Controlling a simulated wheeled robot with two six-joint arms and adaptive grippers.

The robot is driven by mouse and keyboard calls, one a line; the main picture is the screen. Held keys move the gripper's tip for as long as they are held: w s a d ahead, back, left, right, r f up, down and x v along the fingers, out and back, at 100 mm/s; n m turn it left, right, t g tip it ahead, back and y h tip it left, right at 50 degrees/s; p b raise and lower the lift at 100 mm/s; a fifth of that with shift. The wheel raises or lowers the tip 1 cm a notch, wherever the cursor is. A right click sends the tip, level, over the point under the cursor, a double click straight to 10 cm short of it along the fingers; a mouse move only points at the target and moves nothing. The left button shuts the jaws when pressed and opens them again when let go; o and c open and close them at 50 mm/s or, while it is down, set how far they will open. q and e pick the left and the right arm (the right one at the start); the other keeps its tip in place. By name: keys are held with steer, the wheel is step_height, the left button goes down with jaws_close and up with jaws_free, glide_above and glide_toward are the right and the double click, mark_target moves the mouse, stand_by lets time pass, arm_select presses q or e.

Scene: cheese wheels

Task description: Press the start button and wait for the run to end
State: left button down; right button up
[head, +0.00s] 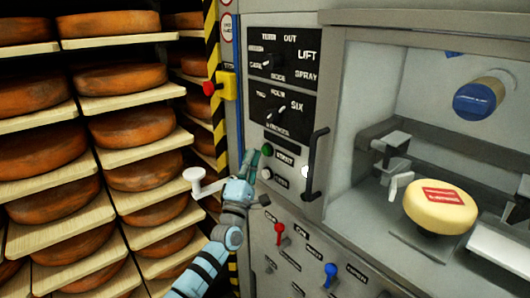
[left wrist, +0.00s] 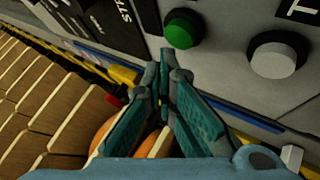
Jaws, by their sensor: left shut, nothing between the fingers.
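The green start button (head: 267,150) sits on the machine's control panel, beside a label that seems to read START. It also shows in the left wrist view (left wrist: 183,30) as a green domed cap. My left gripper (head: 250,160) is shut and empty, with its fingertips just left of and below the green button. In the left wrist view the shut fingertips (left wrist: 165,72) are close to the green button, with a small gap seeming to show between them; contact cannot be told for certain. A white button (head: 266,173) is below the green one. My right gripper is not in view.
A cheese with a red label (head: 437,205) sits inside the machine chamber. A black door handle (head: 315,160) stands out right of the buttons. Red (head: 279,230) and blue (head: 330,272) levers are below. Shelves of orange cheese wheels (head: 131,131) fill the left. A red-and-yellow switch box (head: 228,86) is above.

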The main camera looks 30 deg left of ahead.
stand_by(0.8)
arm_select(q)
steer(key=shift+w+d+b, duration=0.1)
steer(key=shift+w+b, duration=0.3)
steer(key=shift+w, duration=0.05)
